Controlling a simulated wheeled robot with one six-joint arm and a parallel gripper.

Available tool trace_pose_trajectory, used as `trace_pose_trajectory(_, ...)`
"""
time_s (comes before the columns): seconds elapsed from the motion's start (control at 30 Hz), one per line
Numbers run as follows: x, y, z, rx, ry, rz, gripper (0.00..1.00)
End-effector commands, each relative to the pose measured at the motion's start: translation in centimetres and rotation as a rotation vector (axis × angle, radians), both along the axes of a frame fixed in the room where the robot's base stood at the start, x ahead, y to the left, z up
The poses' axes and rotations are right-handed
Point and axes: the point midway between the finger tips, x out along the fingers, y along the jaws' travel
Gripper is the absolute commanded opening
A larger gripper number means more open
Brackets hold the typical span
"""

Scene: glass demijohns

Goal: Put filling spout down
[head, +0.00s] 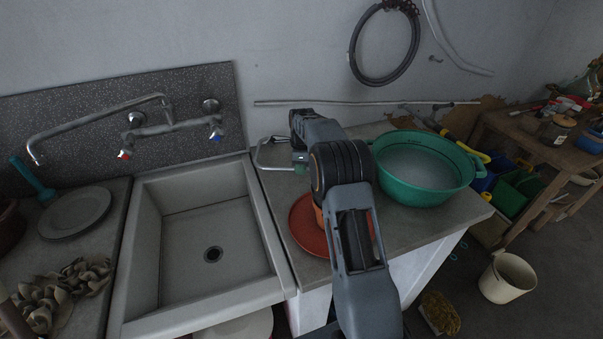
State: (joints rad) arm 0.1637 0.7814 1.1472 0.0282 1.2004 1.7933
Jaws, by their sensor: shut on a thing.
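My gripper (295,157) is above the counter just right of the sink, largely hidden behind my own arm. It is shut on a thin, bent grey metal tube, which looks like the filling spout (262,154). The tube sticks out to the left of the gripper near the sink's back right corner. I cannot tell whether it touches the counter (415,217).
The white sink (205,225) is empty. A red dish (303,228) lies partly under my arm with something orange on it. A green basin (425,170) stands to the right. A tap (165,128) is on the wall behind the sink.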

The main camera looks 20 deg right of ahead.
Motion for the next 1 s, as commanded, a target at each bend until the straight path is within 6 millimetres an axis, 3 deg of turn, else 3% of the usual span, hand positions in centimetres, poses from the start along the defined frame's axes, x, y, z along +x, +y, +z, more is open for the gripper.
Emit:
trace_pose_trajectory(0.07,0.2,-0.7,-0.1,0.000,0.001,0.000,0.00)
trace_pose_trajectory(0.3,0.1,-0.5,-3.3,0.000,0.001,0.001,0.00)
trace_pose_trajectory(0.87,0.1,-0.5,-4.4,0.000,-0.001,0.000,0.00)
trace_pose_trajectory(0.9,0.1,-0.5,-4.3,0.000,-0.001,0.000,0.20)
trace_pose_trajectory(1.0,0.1,-0.5,-4.2,0.000,-0.001,0.000,0.29)
